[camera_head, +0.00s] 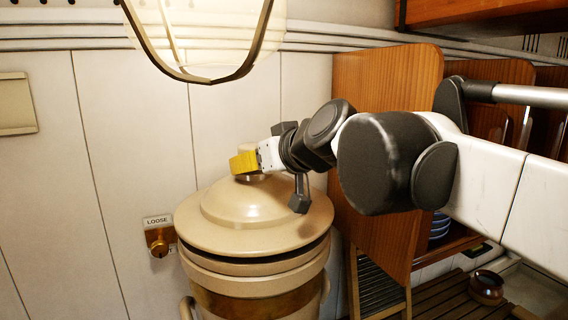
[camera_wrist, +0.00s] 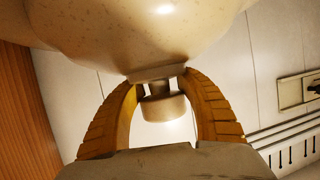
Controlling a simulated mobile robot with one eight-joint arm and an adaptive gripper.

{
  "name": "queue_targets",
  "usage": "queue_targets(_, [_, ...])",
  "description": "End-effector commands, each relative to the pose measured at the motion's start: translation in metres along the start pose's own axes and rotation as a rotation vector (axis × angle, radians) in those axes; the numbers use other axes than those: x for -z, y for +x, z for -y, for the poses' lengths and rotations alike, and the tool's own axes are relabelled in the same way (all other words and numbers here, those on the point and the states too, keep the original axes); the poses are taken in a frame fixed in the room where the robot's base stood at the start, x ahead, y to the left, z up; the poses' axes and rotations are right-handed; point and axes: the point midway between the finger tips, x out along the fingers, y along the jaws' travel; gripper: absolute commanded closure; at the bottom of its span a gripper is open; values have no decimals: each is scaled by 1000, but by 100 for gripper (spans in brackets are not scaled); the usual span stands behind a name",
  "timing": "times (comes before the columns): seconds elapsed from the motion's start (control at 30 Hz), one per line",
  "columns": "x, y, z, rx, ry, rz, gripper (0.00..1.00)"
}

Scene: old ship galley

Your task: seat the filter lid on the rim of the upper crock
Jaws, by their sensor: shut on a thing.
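The filter lid (camera_head: 250,216) is a wide cream dome with a knob on top, over the upper crock (camera_head: 255,284). A dark gap shows under its front and right edge; I cannot tell whether it touches the rim at the back. My gripper (camera_head: 244,164) is at the top of the lid, its yellow fingers shut on the lid's knob. In the wrist view, the two yellow fingers (camera_wrist: 160,88) curve in around the knob (camera_wrist: 163,106), and the speckled lid (camera_wrist: 140,35) fills the top. The crock's rim is mostly hidden under the lid.
A wooden cabinet (camera_head: 375,170) stands close on the right, behind my arm. A lamp (camera_head: 210,35) hangs above the lid. A brass fitting (camera_head: 159,241) labelled LOOSE is on the wall at left. A round brown pot (camera_head: 486,287) sits at lower right.

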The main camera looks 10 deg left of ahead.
Motion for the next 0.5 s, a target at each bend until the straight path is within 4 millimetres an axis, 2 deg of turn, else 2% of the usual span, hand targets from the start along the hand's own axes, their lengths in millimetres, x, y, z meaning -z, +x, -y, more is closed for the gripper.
queue_targets(0.5, [-8, 3, 0, -1, 1, -2, 96])
